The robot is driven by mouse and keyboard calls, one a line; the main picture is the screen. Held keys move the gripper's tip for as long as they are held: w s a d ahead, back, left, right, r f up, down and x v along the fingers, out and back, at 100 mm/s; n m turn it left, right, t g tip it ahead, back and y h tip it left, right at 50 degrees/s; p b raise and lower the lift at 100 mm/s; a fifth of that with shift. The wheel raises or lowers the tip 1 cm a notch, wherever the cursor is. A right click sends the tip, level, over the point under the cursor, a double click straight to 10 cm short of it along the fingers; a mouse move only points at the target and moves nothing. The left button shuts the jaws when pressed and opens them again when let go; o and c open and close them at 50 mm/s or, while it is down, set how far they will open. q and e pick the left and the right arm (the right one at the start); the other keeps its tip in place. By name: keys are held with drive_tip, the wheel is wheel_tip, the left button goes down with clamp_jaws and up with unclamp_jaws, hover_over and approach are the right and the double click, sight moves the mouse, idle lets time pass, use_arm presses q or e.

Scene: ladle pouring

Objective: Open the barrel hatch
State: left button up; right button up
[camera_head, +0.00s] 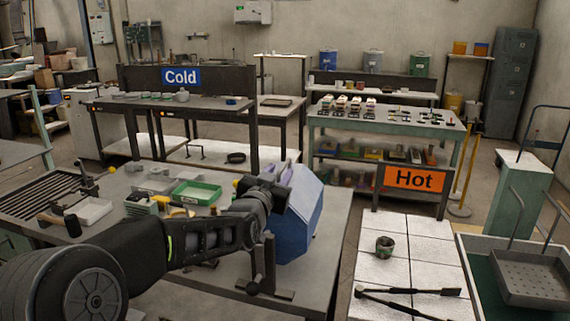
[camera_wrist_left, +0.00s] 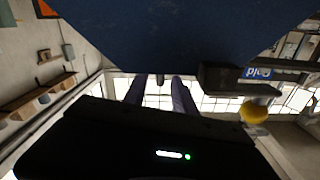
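The blue faceted barrel (camera_head: 300,215) stands on a dark stand at the right end of the near workbench. In the left wrist view its dark blue surface (camera_wrist_left: 180,35) fills the top. My left gripper (camera_head: 287,172) is at the barrel's upper left side, and its arm covers part of the barrel. In the left wrist view its two purple-grey fingers (camera_wrist_left: 160,88) are apart, with windows showing between them. A small dark piece shows between their far ends; I cannot tell whether they touch it. The hatch is not clearly visible. My right gripper is not in view.
The workbench (camera_head: 225,285) holds a green tray (camera_head: 196,193), a white tray (camera_head: 90,211) and a hammer (camera_head: 60,222). Right of it, a white tiled surface (camera_head: 385,275) carries a small pot (camera_head: 384,246) and long tongs (camera_head: 410,292). Cold and Hot tables stand behind.

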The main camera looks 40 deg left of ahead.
sight(288, 160)
use_arm(q)
drive_tip(key=p+x, duration=0.1)
drive_tip(key=x, duration=0.4)
drive_tip(key=shift+w+a, duration=0.1)
drive_tip(key=shift+w, duration=0.2)
drive_tip(key=shift+c, duration=0.5)
clamp_jaws()
idle(0.6)
